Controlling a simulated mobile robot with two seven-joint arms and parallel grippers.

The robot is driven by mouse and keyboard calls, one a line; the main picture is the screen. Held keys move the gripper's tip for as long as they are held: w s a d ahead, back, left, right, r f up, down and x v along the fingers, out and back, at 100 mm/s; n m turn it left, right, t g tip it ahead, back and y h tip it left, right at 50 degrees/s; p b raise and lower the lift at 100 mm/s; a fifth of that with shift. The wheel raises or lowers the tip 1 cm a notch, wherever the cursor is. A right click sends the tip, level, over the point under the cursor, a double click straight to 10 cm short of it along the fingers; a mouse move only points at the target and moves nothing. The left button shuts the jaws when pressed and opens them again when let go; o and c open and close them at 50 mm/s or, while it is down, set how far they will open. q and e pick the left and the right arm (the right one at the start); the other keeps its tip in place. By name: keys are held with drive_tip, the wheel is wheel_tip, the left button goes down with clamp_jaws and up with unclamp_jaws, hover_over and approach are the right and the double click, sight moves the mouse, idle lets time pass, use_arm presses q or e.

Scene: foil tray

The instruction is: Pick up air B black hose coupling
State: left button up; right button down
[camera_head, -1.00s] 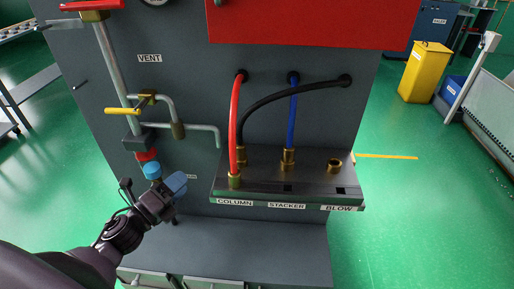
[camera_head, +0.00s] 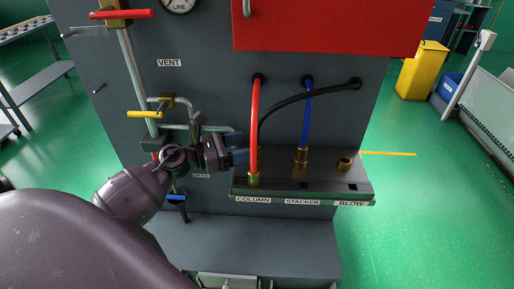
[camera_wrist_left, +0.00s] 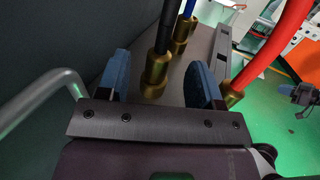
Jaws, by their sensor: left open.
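The black hose (camera_head: 300,97) curves from a hole in the grey panel down behind the red hose in the head view. Its brass coupling (camera_wrist_left: 155,76) shows in the left wrist view, upright between the two blue fingertips, with gaps on both sides. In the head view this coupling is hidden behind my left gripper and the red hose. My left gripper (camera_head: 240,148) is open at the left end of the metal shelf, with its fingers (camera_wrist_left: 162,82) pointing at the black hose's coupling. A small dark shape (camera_wrist_left: 304,93) at the right edge may be my right gripper.
The red hose (camera_head: 254,125) stands close to my left fingertips, at COLUMN. The blue hose (camera_head: 306,115) stands at STACKER. A bare brass fitting (camera_head: 344,163) sits at BLOW. Grey pipes (camera_head: 135,85) with a yellow-handled valve (camera_head: 144,115) are left. A red box (camera_head: 335,25) hangs above.

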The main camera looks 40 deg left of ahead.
sight(254, 145)
use_arm(q)
drive_tip(key=shift+x, duration=0.85)
drive_tip(key=p+x, duration=0.1)
drive_tip(key=x, duration=0.2)
drive_tip(key=shift+w+d, duration=0.1)
drive_tip(key=shift+w, duration=0.05)
drive_tip(key=shift+w+d+f, duration=0.1)
drive_tip(key=shift+w+d, duration=0.25)
drive_tip(key=shift+w, duration=0.1)
use_arm(e)
drive_tip(key=shift+s+d+r, duration=0.15)
drive_tip(key=shift+s+r, duration=0.25)
drive_tip(key=shift+r, duration=0.25)
use_arm(q)
drive_tip(key=c, duration=1)
use_arm(e)
drive_tip(key=shift+w+r, duration=0.4)
drive_tip(key=shift+w, duration=0.1)
